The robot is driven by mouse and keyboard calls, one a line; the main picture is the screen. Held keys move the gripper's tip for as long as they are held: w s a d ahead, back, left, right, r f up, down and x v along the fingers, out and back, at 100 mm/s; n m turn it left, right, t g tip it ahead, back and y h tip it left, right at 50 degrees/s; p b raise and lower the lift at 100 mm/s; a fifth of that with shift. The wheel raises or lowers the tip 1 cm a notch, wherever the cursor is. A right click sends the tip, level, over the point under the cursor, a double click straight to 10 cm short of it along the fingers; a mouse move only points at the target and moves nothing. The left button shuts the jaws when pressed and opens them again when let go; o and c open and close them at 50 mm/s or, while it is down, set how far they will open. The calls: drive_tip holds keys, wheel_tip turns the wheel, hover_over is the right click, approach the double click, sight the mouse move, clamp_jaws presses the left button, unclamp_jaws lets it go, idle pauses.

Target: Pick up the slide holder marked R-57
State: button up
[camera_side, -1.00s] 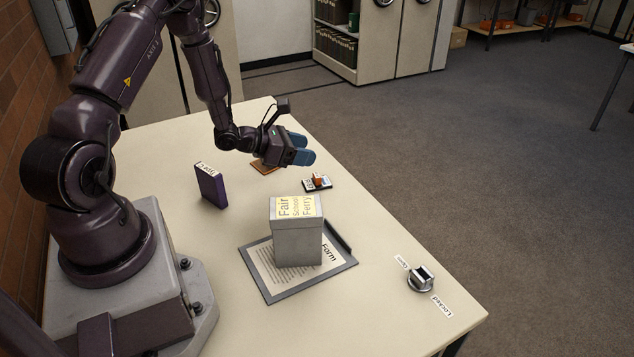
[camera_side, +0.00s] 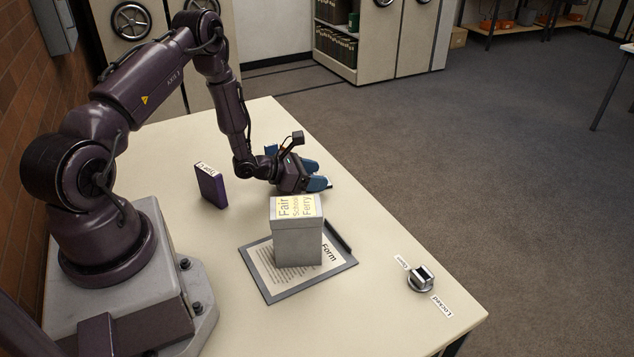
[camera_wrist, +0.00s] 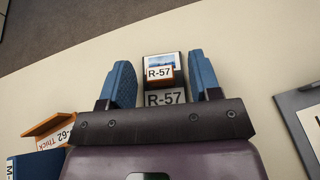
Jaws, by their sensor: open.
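My gripper (camera_wrist: 163,80) is open, with one blue finger on each side of the holder and visible gaps between. In the side view my gripper (camera_side: 320,174) is low over the table behind the grey box, and it hides most of the holder.
A grey box (camera_side: 297,243) labelled Fair School Ferry stands on a clipboard (camera_side: 270,287) close by. A purple case (camera_side: 212,187) stands to the left. A lock knob (camera_side: 421,279) sits near the right table edge.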

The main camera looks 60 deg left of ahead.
drive_tip(key=shift+c, duration=0.4)
drive_tip(key=c, duration=0.5)
drive_tip(key=shift+r, duration=0.1)
